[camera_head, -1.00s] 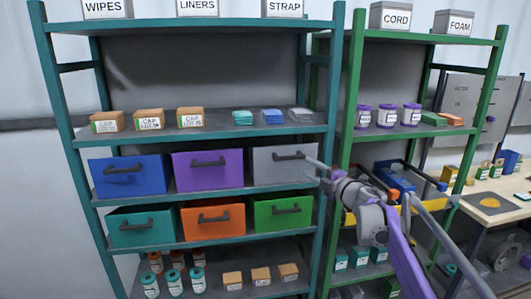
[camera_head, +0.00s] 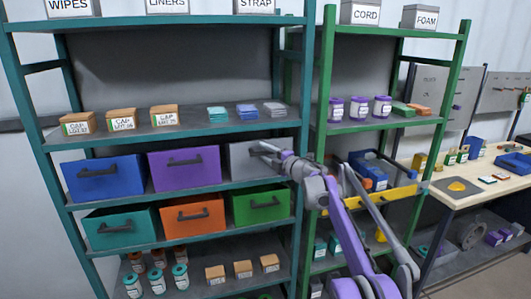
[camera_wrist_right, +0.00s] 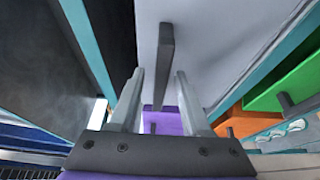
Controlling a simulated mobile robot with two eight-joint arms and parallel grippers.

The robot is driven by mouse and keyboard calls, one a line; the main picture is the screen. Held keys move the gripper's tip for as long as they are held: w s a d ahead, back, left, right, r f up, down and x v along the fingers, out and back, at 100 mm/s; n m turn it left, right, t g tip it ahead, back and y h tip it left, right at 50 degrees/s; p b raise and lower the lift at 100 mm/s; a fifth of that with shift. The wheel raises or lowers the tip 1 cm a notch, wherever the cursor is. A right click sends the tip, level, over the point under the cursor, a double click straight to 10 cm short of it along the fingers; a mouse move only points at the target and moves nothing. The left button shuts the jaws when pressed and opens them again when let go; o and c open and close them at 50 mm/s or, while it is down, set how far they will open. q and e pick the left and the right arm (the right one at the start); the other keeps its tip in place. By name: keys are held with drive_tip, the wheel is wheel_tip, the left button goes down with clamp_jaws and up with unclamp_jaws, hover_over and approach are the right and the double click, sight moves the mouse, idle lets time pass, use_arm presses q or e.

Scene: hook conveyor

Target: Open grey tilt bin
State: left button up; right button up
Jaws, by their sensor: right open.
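The grey tilt bin (camera_head: 240,160) is at the right end of the upper bin row on the teal shelf. Its front looks closed. Its dark handle (camera_wrist_right: 166,40) stands out from the grey front in the right wrist view. My right gripper (camera_head: 264,149) is at the bin front and partly hides the handle in the head view. In the right wrist view its two fingers (camera_wrist_right: 160,74) are apart, with the handle's near end between their tips. I cannot tell whether a finger touches it. My left gripper is not in view.
A purple bin (camera_head: 185,173) and a blue bin (camera_head: 103,185) stand left of the grey one. Teal, orange (camera_head: 192,221) and green (camera_head: 260,211) bins sit below. The green rack post (camera_head: 322,100) stands close to my right arm.

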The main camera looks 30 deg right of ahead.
clamp_jaws()
idle(1.4)
